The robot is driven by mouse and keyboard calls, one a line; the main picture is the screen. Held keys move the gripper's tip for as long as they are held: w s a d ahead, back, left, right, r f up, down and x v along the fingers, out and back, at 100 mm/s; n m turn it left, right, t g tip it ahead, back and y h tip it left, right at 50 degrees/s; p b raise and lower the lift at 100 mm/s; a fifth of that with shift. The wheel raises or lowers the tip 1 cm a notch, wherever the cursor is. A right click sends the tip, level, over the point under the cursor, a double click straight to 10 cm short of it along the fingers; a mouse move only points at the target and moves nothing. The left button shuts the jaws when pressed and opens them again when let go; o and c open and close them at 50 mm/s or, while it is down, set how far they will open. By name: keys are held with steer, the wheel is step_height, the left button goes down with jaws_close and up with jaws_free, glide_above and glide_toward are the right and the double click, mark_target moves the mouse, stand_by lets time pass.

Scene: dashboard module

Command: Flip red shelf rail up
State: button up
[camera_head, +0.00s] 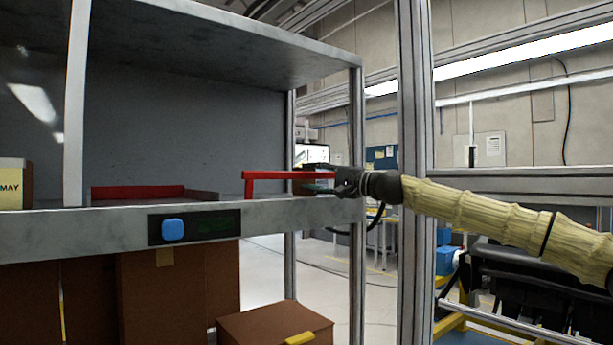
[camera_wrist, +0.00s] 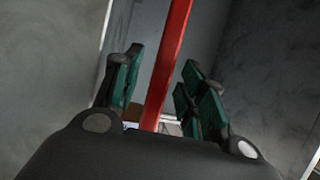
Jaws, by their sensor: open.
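The red rail (camera_head: 285,175) is at the right end of the grey shelf (camera_head: 300,211). Its long bar lies roughly level above the shelf surface, with a short leg down at its left end. My gripper (camera_head: 318,183) is at the bar's right end, reaching in from the right. In the wrist view, the red rail (camera_wrist: 169,65) runs between the two green-padded fingers of my gripper (camera_wrist: 163,88). The fingers are open, with gaps visible on both sides of the rail. The rail's right end is partly hidden by my gripper in the head view.
A low red-edged piece (camera_head: 138,192) lies on the shelf to the left. A blue button (camera_head: 173,229) sits on the shelf's front panel. A metal post (camera_head: 357,130) stands close to my gripper. Brown boxes (camera_head: 180,290) are below. The shelf's middle is clear above.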

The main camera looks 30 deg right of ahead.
steer(key=shift+x, duration=0.8)
steer(key=shift+w+a+r, duration=0.15)
steer(key=shift+w+a, duration=0.15)
steer(key=shift+a, duration=0.2)
steer(key=shift+d, duration=0.3)
steer(key=shift+c, duration=1.2)
jaws_close()
